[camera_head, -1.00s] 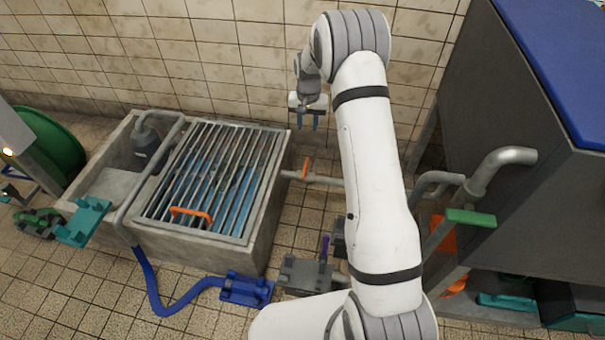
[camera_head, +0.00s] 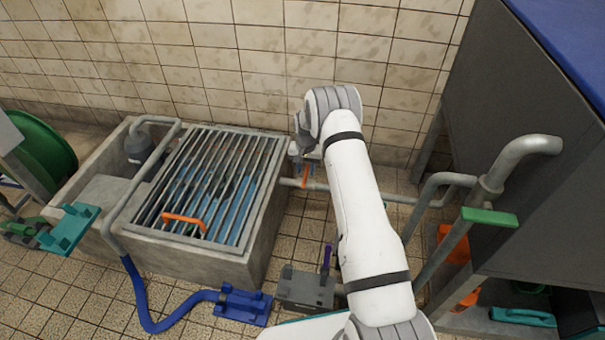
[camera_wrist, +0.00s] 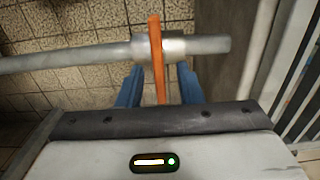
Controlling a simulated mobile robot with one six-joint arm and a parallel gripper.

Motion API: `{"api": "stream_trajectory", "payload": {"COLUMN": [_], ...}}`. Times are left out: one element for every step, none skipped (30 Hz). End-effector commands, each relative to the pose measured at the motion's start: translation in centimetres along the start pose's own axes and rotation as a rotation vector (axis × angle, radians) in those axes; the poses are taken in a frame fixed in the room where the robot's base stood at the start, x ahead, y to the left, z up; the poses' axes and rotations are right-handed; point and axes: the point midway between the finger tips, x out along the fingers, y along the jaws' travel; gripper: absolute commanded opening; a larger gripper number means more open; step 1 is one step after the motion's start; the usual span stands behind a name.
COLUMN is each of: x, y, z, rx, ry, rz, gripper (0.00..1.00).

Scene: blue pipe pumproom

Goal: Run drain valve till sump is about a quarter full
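The orange valve lever (camera_head: 306,173) sits on a grey pipe at the right side of the concrete sump (camera_head: 262,225). In the wrist view the lever (camera_wrist: 157,60) crosses the pipe (camera_wrist: 80,58) at a thicker collar. My gripper (camera_wrist: 158,75) is open, its blue fingers on either side of the lever with gaps visible. In the head view my gripper (camera_head: 302,158) is at the lever, partly hidden by my arm. Blue water (camera_head: 237,205) shows under the sump's grating (camera_head: 205,160); its depth is hard to judge.
A green lever (camera_head: 489,217) is on the pipework by the dark tank (camera_head: 500,120) at right. A purple lever (camera_head: 326,258) stands on a grey block. A blue hose (camera_head: 150,315) lies on the floor. An orange handle (camera_head: 184,219) is on the grating.

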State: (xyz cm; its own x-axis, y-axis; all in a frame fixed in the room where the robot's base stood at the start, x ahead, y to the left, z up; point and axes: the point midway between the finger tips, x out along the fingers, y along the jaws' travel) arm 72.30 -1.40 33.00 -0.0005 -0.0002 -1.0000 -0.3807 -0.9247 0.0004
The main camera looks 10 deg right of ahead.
Motion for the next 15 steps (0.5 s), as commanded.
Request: {"api": "stream_trajectory", "payload": {"x": [0.71,0.87,0.99,1.03,1.03,1.01,0.98,0.97,0.97,0.97,0.97,0.97,0.97,0.97,0.97], "y": [0.02,0.02,0.02,0.03,0.03,0.03,0.04,0.04,0.05,0.05,0.06,0.06,0.07,0.07,0.08], "z": [-0.01,-0.02,-0.03,-0.03,-0.04,-0.04,-0.04,-0.04,-0.03,-0.03,-0.03,-0.03,-0.03,-0.03,-0.03], "rx": [0.0,0.0,0.0,0.0,0.0,0.001,0.001,0.001,0.001,0.001,0.001,0.001,0.001,0.001,0.001], "ry": [0.0,0.0,0.001,0.001,0.001,0.001,0.001,0.001,0.001,0.001,0.001,0.0,0.0,0.0,0.0], "rz": [0.0,0.0,0.0,0.0,0.0,0.0,0.0,0.0,0.0,0.0,0.0,0.0,0.0,0.0,0.0], "gripper": [0.33,0.33,0.33,0.33,0.33,0.33,0.33,0.33,0.33,0.33,0.3,0.27,0.25,0.22,0.19]}}
